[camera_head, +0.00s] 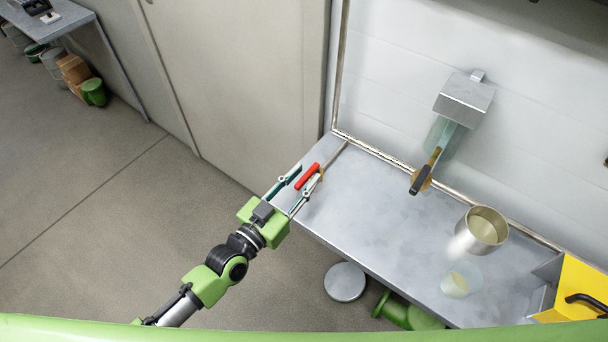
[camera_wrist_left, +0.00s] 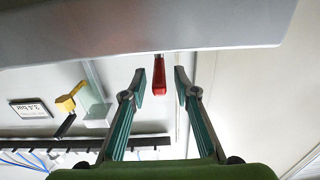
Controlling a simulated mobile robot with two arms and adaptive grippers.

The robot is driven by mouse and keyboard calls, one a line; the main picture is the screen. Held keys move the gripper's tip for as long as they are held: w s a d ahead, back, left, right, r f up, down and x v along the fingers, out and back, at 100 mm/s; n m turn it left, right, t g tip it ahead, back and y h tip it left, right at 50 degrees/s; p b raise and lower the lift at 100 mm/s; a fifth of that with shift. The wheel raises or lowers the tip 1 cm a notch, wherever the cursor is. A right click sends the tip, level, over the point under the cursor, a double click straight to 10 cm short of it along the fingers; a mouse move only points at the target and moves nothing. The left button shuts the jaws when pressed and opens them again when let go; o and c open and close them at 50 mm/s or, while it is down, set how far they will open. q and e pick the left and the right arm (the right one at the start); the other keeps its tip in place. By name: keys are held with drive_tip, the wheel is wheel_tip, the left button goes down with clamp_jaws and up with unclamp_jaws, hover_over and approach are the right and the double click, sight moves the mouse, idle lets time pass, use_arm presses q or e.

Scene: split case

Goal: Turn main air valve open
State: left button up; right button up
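A red lever handle (camera_head: 307,176), which looks like the main air valve's handle, is at the left end of the metal counter by a thin pipe. In the left wrist view the red handle (camera_wrist_left: 159,76) shows between the two fingertips, with a gap visible on each side. My left gripper (camera_head: 296,184) is open around the handle's place, its green fingers spread. It also shows in the left wrist view (camera_wrist_left: 160,84). The valve body is mostly hidden. My right gripper is not in view.
The metal counter (camera_head: 385,222) holds a metal pot (camera_head: 482,232), a clear cup (camera_head: 458,282) and a yellow item (camera_head: 580,285) at right. A wall fitting (camera_head: 465,98) has a black handle below it. A round stool (camera_head: 345,282) stands on the floor.

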use_arm(q)
drive_tip(key=shift+w+d, duration=0.25)
drive_tip(key=shift+w, duration=0.05)
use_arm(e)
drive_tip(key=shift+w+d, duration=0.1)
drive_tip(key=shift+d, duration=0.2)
use_arm(q)
clamp_jaws()
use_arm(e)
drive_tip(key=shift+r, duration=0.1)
